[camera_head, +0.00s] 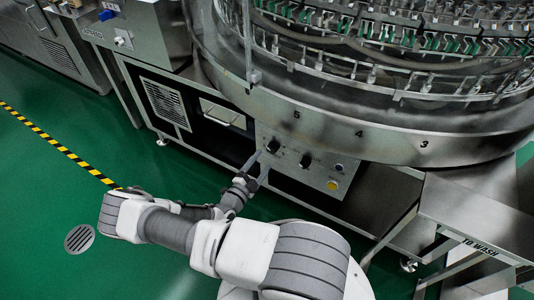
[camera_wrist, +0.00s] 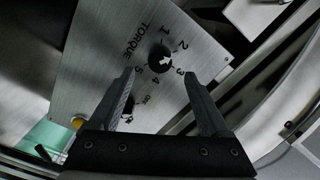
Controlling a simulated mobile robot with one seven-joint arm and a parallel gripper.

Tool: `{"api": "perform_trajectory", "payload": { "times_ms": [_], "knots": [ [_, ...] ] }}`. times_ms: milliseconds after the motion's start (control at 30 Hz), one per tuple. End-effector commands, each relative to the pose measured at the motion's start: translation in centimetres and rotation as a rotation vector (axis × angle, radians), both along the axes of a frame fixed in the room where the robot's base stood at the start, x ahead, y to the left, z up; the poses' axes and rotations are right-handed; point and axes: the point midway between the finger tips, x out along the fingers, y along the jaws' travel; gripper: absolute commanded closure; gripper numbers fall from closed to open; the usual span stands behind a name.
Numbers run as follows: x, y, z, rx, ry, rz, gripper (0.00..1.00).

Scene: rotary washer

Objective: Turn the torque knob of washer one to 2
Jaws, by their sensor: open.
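The torque knob (camera_wrist: 160,57) is a round black dial on a brushed metal panel (camera_wrist: 105,45), marked TORQUE with numbers 1 to 5 around it. A pale mark shows on its right side, toward 2 and 3; I cannot read the exact setting. In the head view, the leftmost black knob (camera_head: 272,145) appears to be this one. My gripper (camera_wrist: 160,73) is open and empty. Its fingers point at the panel, and the knob shows just beyond the gap between the tips, apparently untouched. In the head view my gripper (camera_head: 259,167) is just below the left knob.
A second black knob (camera_head: 305,160) and a yellow button (camera_head: 333,185) sit further right on the panel. The large round washer drum (camera_head: 380,135) overhangs above. A steel chute (camera_head: 470,215) marked TO WASH juts out at right. Green floor (camera_head: 55,170) is open at left.

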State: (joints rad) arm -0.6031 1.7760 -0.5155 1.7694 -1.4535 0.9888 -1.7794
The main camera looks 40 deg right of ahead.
Motion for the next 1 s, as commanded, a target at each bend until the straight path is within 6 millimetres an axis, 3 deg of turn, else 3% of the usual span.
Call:
{"api": "perform_trajectory", "payload": {
  "times_ms": [300, 500, 1000],
  "knots": [
    [-3.0, 7.3, 0.2, 0.002, 0.002, 0.002, 0.20],
    [-4.2, 10.1, 0.1, 0.002, 0.001, 0.001, 0.20],
    [-4.6, 11.1, 0.0, 0.000, 0.001, 0.000, 0.20]
  ]
}}
